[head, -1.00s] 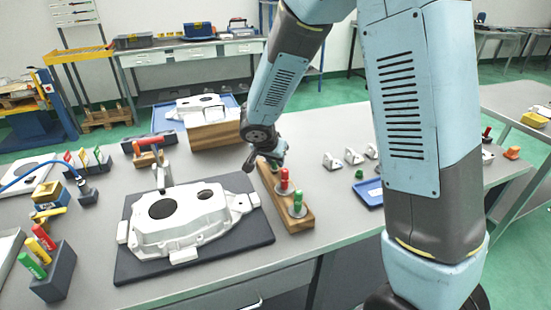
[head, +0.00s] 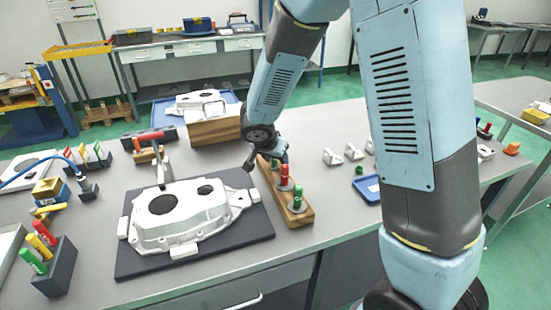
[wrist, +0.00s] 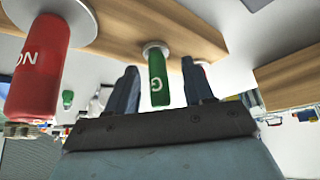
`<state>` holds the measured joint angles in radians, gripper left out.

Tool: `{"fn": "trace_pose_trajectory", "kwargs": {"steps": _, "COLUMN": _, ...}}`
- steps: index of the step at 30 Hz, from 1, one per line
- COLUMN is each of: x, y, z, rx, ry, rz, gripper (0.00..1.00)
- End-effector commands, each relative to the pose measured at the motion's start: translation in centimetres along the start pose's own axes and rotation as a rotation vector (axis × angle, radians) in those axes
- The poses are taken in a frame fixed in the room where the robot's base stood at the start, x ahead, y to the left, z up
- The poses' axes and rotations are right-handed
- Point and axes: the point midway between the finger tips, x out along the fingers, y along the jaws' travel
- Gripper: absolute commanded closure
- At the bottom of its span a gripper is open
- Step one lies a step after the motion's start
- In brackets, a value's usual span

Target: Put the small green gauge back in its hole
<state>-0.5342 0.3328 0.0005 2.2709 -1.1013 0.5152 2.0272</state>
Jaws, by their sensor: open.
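The small green gauge (wrist: 156,72), lettered G, stands at the wooden rack (wrist: 130,30) in the wrist view, with a pale collar at its base. My gripper (wrist: 160,88) is open, its two dark fingers on either side of the green handle with gaps. A larger red gauge (wrist: 38,65) is close by at the left. In the head view my gripper is at the far end of the rack (head: 303,220) and largely hides what is there. A red gauge (head: 284,175) and a nearer green gauge (head: 297,200) stand in it.
The casting lies on a dark mat (head: 135,270) left of the rack. A blue tray (head: 368,188) and small white parts (head: 353,152) are to the right. A block with coloured markers (head: 55,272) is at front left.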

Motion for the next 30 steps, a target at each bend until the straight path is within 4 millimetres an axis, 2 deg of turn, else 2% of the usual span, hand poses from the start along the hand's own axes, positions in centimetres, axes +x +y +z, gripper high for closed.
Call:
{"fn": "trace_pose_trajectory", "kwargs": {"steps": 6, "x": -0.2, "y": 0.0, "z": 0.0, "rx": 0.001, "ry": 0.000, "rz": -0.001, "gripper": 0.48}}
{"fn": "trace_pose_trajectory", "kwargs": {"steps": 11, "x": -1.7, "y": -0.1, "z": -0.1, "rx": 0.001, "ry": 0.001, "rz": -0.003, "gripper": 0.48}}
{"fn": "trace_pose_trajectory", "kwargs": {"steps": 24, "x": -9.5, "y": -0.1, "z": -0.1, "rx": 0.002, "ry": 0.002, "rz": -0.004, "gripper": 0.48}}
{"fn": "trace_pose_trajectory", "kwargs": {"steps": 30, "x": -12.3, "y": -0.1, "z": 0.0, "rx": 0.000, "ry": 0.001, "rz": -0.002, "gripper": 0.48}}
